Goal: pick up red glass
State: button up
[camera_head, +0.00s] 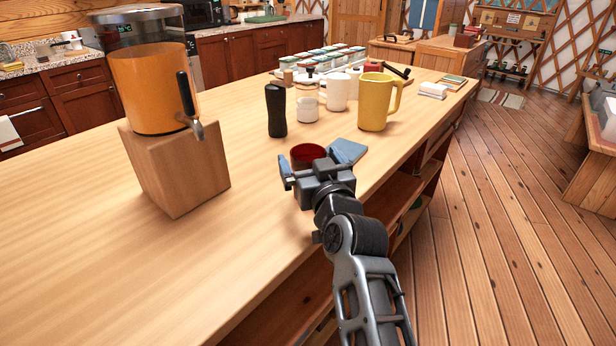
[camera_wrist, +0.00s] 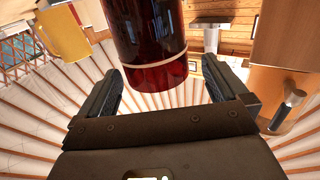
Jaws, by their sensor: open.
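The red glass (camera_head: 307,152) stands on the wooden counter, just beyond my gripper (camera_head: 314,168) in the head view. The gripper hides its lower part there. In the wrist view the dark red, see-through glass (camera_wrist: 148,35) with a pale band near its end lies between the two black fingers of my gripper (camera_wrist: 163,72), toward their tips. The fingers are spread wide, with a gap visible on each side of the glass.
An orange dispenser (camera_head: 150,90) on a wooden block (camera_head: 175,170) is at left. The front-left counter is clear.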

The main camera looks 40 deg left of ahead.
aim_at(304, 147)
jog(key=shift+x, duration=1.5)
jog(key=shift+w+d, duration=0.1)
jog(key=shift+c, duration=0.4)
jog(key=c, duration=1.2)
